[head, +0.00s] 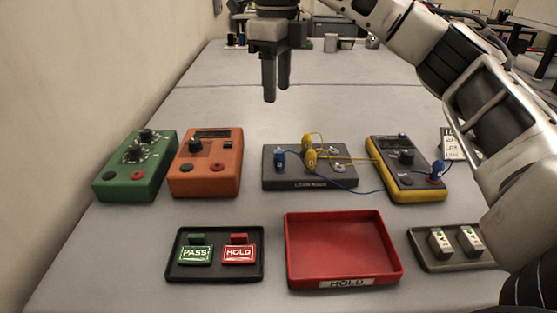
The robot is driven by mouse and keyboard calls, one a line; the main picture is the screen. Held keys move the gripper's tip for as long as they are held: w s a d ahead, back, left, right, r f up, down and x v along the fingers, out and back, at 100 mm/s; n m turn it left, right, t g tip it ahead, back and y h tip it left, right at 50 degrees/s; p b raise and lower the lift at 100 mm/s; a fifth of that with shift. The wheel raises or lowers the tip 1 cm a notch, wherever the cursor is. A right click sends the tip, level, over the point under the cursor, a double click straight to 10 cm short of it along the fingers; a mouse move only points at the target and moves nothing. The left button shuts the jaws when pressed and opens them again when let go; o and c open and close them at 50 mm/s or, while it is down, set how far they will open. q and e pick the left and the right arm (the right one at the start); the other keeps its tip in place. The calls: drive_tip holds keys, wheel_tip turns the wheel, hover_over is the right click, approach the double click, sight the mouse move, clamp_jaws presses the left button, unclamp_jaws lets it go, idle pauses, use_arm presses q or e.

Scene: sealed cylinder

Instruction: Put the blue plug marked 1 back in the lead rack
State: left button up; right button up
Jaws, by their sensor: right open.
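The dark grey lead rack (336,183) lies in the middle of the table. One blue plug (279,161) stands at the rack's left end; its mark is too small to read. Another blue plug (437,170) stands at the right side of the yellow-edged meter (413,187), and its number is not legible either. My left gripper is out of view.
Green (148,178) and orange (212,183) boxes stand left. In front are a black tray (213,276) with PASS and HOLD tags, an empty red tray (345,245) and a grey tray (461,262).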

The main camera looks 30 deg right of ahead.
drive_tip(key=b, duration=0.3)
approach(280, 152)
drive_tip(key=f, duration=0.5)
drive_tip(key=shift+w+f, duration=0.1)
drive_tip(key=shift+w, duration=0.3)
drive_tip(key=f, duration=0.5)
drive_tip(key=shift+s, duration=0.4)
clamp_jaws()
